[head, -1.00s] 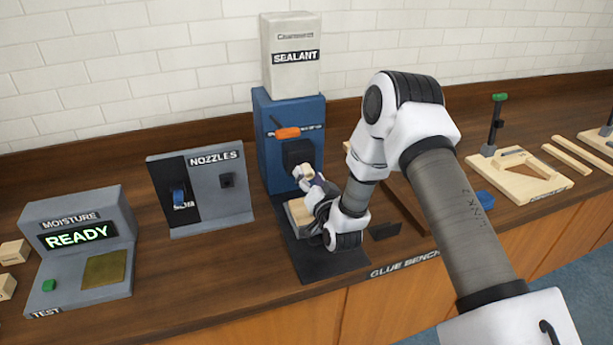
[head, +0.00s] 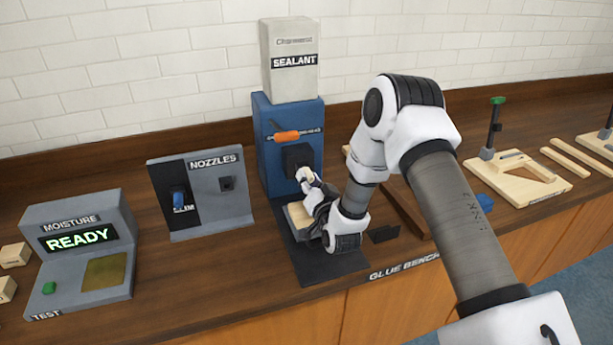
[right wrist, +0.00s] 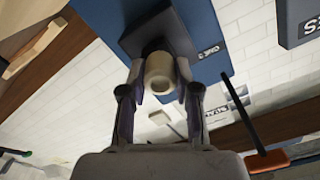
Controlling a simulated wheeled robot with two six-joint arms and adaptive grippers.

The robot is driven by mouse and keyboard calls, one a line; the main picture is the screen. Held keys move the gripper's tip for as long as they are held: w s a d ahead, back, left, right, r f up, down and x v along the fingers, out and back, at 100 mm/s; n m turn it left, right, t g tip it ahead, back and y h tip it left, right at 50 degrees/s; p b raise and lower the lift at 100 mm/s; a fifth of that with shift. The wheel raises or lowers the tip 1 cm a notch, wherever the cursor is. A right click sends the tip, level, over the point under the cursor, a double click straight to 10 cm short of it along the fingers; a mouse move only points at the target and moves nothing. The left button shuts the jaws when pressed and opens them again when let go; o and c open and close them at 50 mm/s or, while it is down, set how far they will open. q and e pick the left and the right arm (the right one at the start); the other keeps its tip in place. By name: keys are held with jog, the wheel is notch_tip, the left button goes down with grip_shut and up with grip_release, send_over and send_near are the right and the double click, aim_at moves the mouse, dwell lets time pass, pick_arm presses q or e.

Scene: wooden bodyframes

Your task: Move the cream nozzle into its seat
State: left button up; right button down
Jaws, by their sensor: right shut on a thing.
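The cream nozzle (right wrist: 159,73) is held between the fingers of my right gripper (right wrist: 160,84), which is shut on it. In the head view the nozzle (head: 304,174) shows as a small pale piece at the fingertips of the right gripper (head: 311,181). It is just in front of and below the black seat block (head: 297,155) on the blue sealant machine. In the right wrist view the nozzle's end overlaps the black block (right wrist: 168,28); I cannot tell whether they touch. My left gripper is not in view.
The sealant machine (head: 266,150) has an orange-handled lever (head: 286,136) above the block. A wooden piece (head: 298,216) lies on its base below my gripper. The nozzle rack (head: 224,209) with a blue nozzle (head: 179,200) stands left; the moisture tester (head: 86,223) is farther left.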

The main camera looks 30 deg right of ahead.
aim_at(309, 180)
jog(key=shift+s+a, duration=0.15)
jog(key=shift+s, duration=0.45)
jog(key=shift+v, duration=1.05)
dwell(0.8)
